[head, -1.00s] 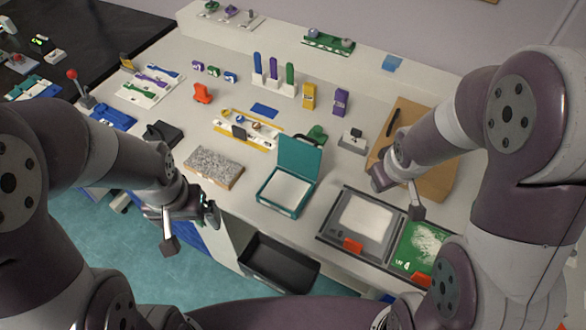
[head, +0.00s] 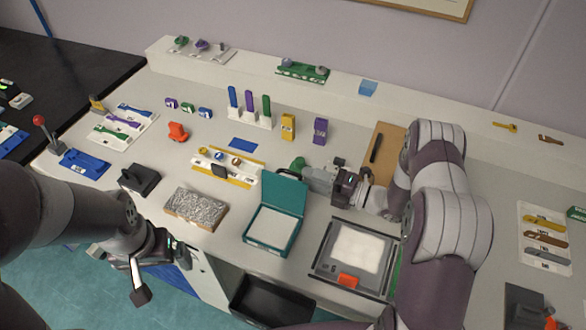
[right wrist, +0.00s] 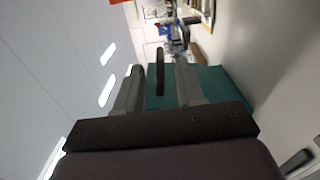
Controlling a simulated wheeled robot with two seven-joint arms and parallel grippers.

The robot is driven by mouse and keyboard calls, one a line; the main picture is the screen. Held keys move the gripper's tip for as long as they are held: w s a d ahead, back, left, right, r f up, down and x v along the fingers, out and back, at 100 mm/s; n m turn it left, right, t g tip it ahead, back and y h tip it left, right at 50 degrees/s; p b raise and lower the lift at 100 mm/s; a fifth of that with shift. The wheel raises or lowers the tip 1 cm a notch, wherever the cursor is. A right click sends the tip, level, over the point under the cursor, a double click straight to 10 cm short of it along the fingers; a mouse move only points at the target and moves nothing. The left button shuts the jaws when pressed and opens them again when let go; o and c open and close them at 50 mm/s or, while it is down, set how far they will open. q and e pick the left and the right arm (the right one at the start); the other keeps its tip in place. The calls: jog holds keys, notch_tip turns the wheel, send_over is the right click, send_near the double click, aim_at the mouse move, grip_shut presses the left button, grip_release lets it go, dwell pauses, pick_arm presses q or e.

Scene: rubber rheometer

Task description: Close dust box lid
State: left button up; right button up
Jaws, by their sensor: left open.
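The teal dust box (head: 247,238) stands on the bench with a pale, flat inside. Its teal lid (head: 283,192) is raised, tilted up at the back; teal also shows behind the fingers in the right wrist view (right wrist: 215,85). My right gripper (head: 312,177) is at the upper right of the lid, its fingertips partly hidden. In the right wrist view its two fingers (right wrist: 158,88) are apart, with a dark bar (right wrist: 160,72) showing between them and gaps on both sides; contact cannot be told. My left gripper (head: 160,258) is open and empty at the bench's front left.
A grey speckled block (head: 196,207) lies left of the box. A grey tray (head: 320,262) with white material and an orange clip is to the right. A black bin (head: 268,302) is below the front edge. Yellow (head: 288,126) and purple (head: 320,130) holders stand behind.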

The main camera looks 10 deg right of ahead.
aim_at(293, 172)
jog(key=p+x, duration=0.1)
jog(key=x, duration=0.4)
jog(key=shift+w+a, duration=0.1)
jog(key=shift+a, duration=0.05)
jog(key=shift+f, duration=0.1)
grip_shut()
